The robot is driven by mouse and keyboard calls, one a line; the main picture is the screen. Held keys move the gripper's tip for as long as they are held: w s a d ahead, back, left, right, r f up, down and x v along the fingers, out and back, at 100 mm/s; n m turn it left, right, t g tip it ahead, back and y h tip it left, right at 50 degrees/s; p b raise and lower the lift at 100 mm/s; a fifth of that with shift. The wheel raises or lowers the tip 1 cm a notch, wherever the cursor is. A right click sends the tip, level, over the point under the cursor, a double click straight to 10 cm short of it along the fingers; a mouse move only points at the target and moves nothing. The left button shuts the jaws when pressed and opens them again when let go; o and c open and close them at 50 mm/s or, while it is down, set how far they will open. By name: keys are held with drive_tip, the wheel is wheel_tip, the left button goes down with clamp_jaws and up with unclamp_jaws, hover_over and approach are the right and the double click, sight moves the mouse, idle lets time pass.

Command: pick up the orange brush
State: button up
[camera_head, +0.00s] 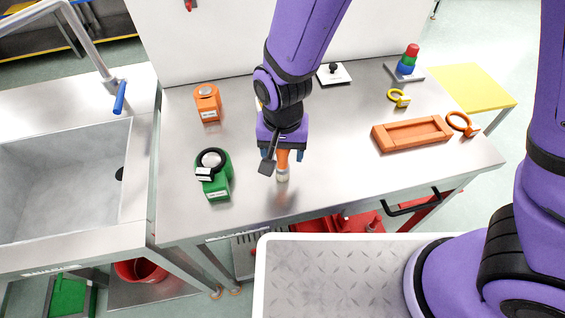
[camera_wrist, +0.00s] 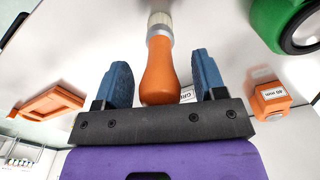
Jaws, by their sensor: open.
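My gripper (camera_wrist: 163,75) is open, with a visible gap on each side of the handle. In the head view my gripper (camera_head: 283,154) is over the middle of the table.
A green holder (camera_head: 216,187) and an orange block (camera_head: 208,103) stand to the left. A sink (camera_head: 60,180) adjoins the table's left side. The front middle is clear.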

drive_tip(key=c, duration=1)
drive_tip(key=shift+w+r, duration=0.1)
drive_tip(key=shift+r, duration=0.05)
